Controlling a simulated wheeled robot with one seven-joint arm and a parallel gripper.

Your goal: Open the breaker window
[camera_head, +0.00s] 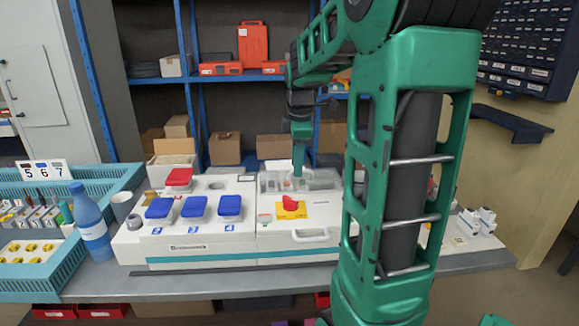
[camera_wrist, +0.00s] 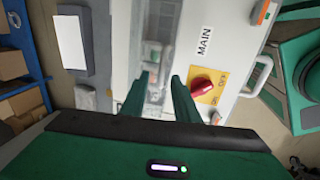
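The breaker window (camera_head: 322,181) is a clear, greyish panel at the back of the white socket box (camera_head: 275,243), behind the red rotary switch (camera_head: 291,203) on its yellow plate. It looks down over the breakers; I cannot tell if it is slightly lifted. In the wrist view the window (camera_wrist: 156,35) runs up the middle, left of the MAIN label (camera_wrist: 204,41). My gripper (camera_head: 298,173) points down at the window's left part. In the wrist view my gripper (camera_wrist: 161,77) has its two green fingers apart with nothing clearly between them. Contact with the window cannot be told.
Three blue socket covers (camera_head: 194,207) and a red one (camera_head: 178,178) sit on the box's left half. A white handle (camera_head: 310,235) is on its front. A blue bottle (camera_head: 91,216) stands left. My green arm hides the box's right side.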

